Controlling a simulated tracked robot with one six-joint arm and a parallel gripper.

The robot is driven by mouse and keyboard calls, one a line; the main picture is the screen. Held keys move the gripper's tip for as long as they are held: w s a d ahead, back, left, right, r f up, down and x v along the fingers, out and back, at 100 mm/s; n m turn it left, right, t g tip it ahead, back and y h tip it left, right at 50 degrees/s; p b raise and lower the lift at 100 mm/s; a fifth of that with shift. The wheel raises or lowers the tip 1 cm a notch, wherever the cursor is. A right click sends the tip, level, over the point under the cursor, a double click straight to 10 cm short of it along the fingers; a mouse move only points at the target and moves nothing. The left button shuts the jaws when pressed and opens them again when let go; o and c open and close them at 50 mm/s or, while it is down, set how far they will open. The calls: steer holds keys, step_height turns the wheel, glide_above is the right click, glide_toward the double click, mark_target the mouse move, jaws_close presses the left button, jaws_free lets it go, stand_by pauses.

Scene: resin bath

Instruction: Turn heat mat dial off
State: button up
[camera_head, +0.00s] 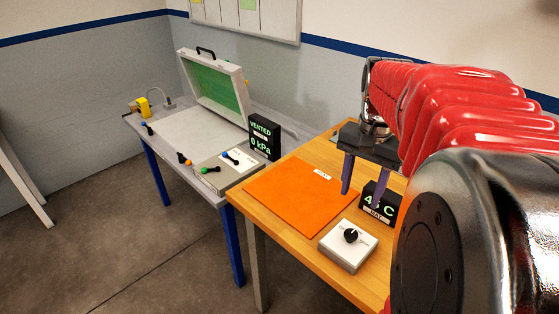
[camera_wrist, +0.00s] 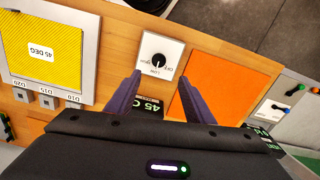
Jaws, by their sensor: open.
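The heat mat dial (camera_head: 351,235) is a round black knob on a small white control box (camera_head: 340,255) at the front of the wooden table. It also shows in the wrist view as a dark knob (camera_wrist: 158,59) with a white pointer mark. The orange heat mat (camera_head: 300,196) lies flat to its left in the head view. A black display (camera_head: 378,203) behind the box shows green figures, partly hidden by my arm. My gripper (camera_head: 361,183) is open, its purple fingers pointing down above the table behind the box, apart from the dial. In the wrist view the fingers (camera_wrist: 162,84) show nothing between them.
A grey bench (camera_head: 180,140) at left holds an open case with a green-lined lid (camera_head: 217,85), several coloured-handled valves and a black display (camera_head: 264,135) reading VENTED 0 kPa. A yellow 45 DEG plate (camera_wrist: 48,38) lies beside the dial box in the wrist view.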

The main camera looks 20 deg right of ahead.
mark_target(352, 234)
steer(key=shift+d, duration=0.25)
step_height(352, 234, down, 14)
steer(key=shift+r, duration=0.1)
stand_by(0.8)
steer(key=shift+c, duration=0.3)
steer(key=c, duration=0.9)
steer(key=shift+a, duration=0.2)
steer(key=shift+c, duration=0.4)
steer(key=shift+d, duration=0.15)
